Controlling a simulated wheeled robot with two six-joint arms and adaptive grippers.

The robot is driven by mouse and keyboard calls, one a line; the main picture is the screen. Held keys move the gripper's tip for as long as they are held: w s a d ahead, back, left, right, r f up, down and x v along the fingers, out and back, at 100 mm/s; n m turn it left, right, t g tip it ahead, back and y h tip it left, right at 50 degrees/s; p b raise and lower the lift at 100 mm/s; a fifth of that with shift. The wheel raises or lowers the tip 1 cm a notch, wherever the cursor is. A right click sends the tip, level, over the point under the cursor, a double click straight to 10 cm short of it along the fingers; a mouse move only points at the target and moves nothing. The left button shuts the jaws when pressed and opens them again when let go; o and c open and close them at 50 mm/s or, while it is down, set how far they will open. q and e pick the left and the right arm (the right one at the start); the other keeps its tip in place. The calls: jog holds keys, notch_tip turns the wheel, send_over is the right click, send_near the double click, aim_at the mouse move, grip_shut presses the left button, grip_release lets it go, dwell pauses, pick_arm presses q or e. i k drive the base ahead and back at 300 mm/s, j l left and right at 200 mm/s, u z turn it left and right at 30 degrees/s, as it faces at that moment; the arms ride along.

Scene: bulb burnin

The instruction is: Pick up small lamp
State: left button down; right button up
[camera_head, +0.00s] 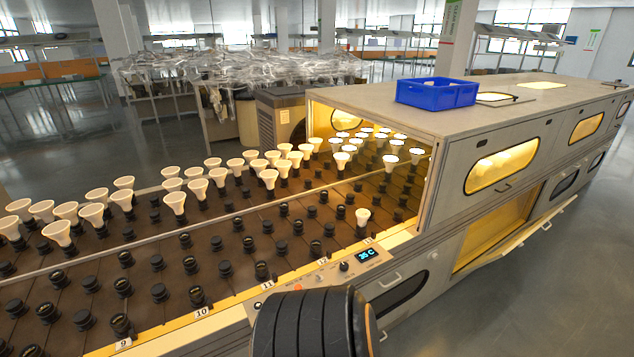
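A small white lamp (362,215) stands upright in a black socket near the front edge of the burn-in table, left of the oven opening and close to the number 13 label. It stands apart from the other lamps and looks smaller than the nearest ones. Many larger white cone-shaped lamps (175,199) stand in sockets in the rows farther back, and several glow inside the oven mouth.
Empty black sockets (249,243) fill the front rows around the small lamp. A control panel (345,265) reading 35 C sits at the table's front edge. The grey oven (480,125) rises to the right, with a blue crate (436,93) on top.

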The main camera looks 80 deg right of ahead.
aim_at(363, 215)
jog(key=z, duration=3.1)
